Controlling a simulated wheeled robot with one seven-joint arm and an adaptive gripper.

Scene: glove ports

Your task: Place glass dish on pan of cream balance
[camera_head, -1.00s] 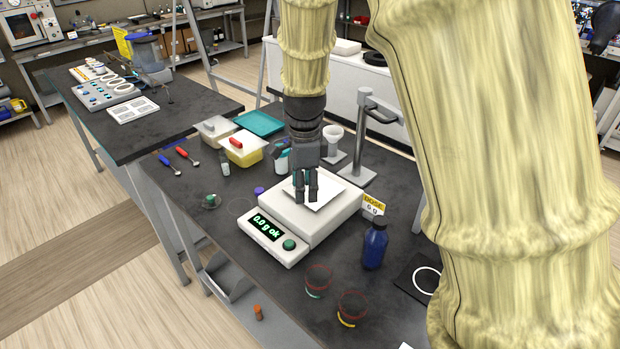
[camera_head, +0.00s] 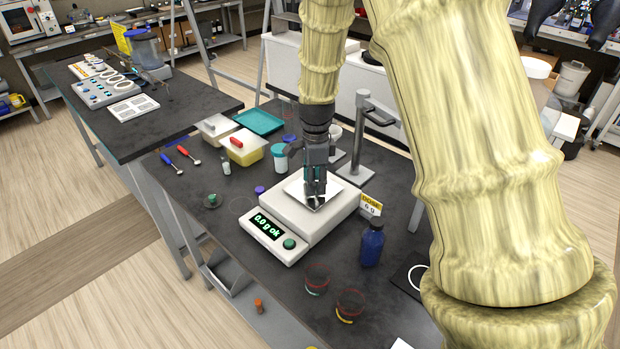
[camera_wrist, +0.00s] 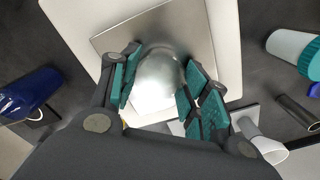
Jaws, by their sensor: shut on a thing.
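The cream balance (camera_head: 292,238) stands on the dark bench, and its display reads "0.0 g ok". Its square metal pan (camera_wrist: 204,33) lies below my gripper in the wrist view; the pan (camera_head: 296,187) also shows in the head view. My gripper (camera_head: 316,201) points down over the pan. In the wrist view its teal fingers (camera_wrist: 158,93) are shut on the rounded, clear glass dish (camera_wrist: 157,72). The dish is over the pan; I cannot tell whether it touches it. In the head view the fingers largely hide the dish.
A blue bottle (camera_head: 372,243) and a yellow dose card (camera_head: 371,205) stand right of the balance. Two glass beakers (camera_head: 317,280) (camera_head: 350,304) are in front. A metal stand (camera_head: 358,150) and a white tub (camera_head: 281,158) are behind. The bench left of the balance holds small items.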

